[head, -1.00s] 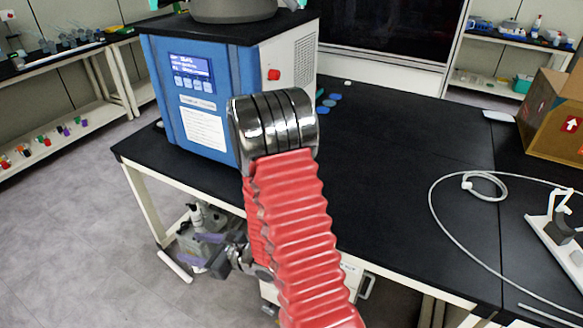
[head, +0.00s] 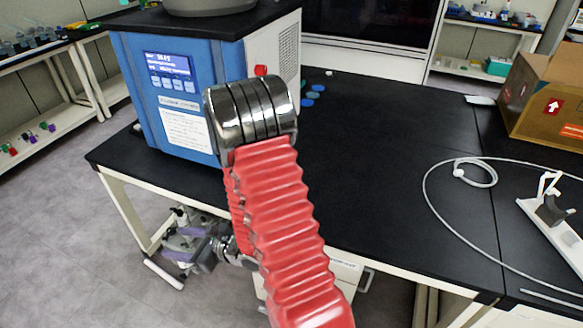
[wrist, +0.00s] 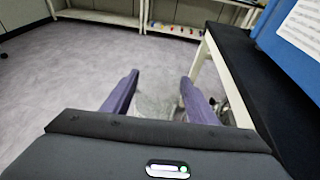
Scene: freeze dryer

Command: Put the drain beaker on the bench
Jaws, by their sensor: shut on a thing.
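My gripper (head: 182,244) hangs low by the near left leg of the black bench (head: 390,150), below the level of its top. In the wrist view its two purple fingers (wrist: 159,80) are shut on a clear, see-through thing, seemingly the drain beaker (wrist: 157,106). The beaker's outline is faint against the grey floor, so its tilt and contents cannot be told. My red-sleeved arm hides part of the bench's front edge in the head view.
A blue freeze dryer (head: 180,105) stands on the bench's left end. Blue discs (head: 312,97) lie behind it. A white hose (head: 428,205), a white stand (head: 553,220) and a cardboard box (head: 545,95) occupy the right. The bench's middle is clear.

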